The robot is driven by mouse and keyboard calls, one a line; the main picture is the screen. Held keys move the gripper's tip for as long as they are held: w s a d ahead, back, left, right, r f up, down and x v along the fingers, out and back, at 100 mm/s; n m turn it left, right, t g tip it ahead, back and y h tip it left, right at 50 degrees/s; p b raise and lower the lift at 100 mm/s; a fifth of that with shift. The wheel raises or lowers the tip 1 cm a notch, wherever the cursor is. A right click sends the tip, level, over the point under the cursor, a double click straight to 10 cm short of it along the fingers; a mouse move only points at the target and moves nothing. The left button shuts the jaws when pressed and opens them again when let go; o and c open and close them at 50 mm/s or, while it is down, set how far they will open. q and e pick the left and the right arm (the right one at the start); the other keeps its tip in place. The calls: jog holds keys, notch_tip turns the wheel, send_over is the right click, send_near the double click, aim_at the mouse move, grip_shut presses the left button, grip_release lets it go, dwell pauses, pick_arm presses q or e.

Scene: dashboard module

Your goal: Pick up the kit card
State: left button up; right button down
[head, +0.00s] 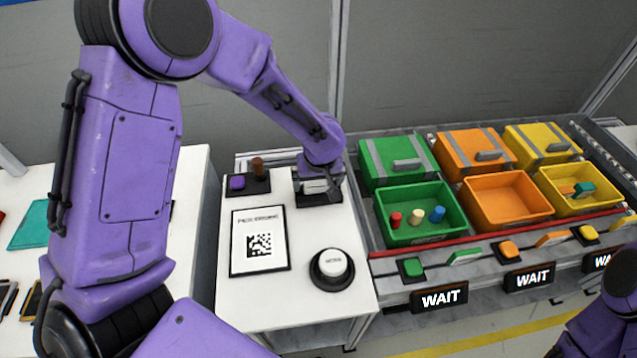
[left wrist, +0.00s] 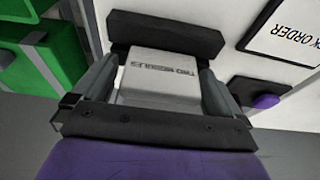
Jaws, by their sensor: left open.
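The kit card (left wrist: 163,75), a pale card or block with dark print that seems to read "TWO MODULES", stands in a black holder (left wrist: 168,32) in the left wrist view. In the head view the card (head: 314,187) shows only in part at the far right corner of the white table, with its holder (head: 320,199) below. My left gripper (left wrist: 160,68) is open, with one finger on each side of the card. Whether the fingers touch it I cannot tell. In the head view the left gripper (head: 318,180) is right over the holder and partly hides the card. My right gripper is out of view.
A pack order sheet with a code (head: 260,241) and a round white button (head: 332,265) lie on the white table (head: 300,307). A small dark box with a purple button (head: 237,183) is left of the holder. Green (head: 421,232), orange (head: 507,219) and yellow bins stand to the right.

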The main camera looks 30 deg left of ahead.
pick_arm(q)
jog(key=c, duration=0.9)
jog(key=shift+r, duration=0.15)
jog(key=shift+r, duration=0.25)
notch_tip(320, 180, up, 3)
jog(key=shift+f, duration=0.1)
jog(key=s+d+r, duration=0.2)
jog(key=d+r, duration=0.1)
jog(key=d, duration=0.1)
jog(key=s+d+r+b, duration=0.1)
jog(key=d+r, duration=0.2)
jog(key=d, duration=0.1)
jog(key=s+d+r, duration=0.2)
jog(key=d+r, duration=0.1)
jog(key=d, duration=0.2)
jog(key=shift+s+r, duration=0.3)
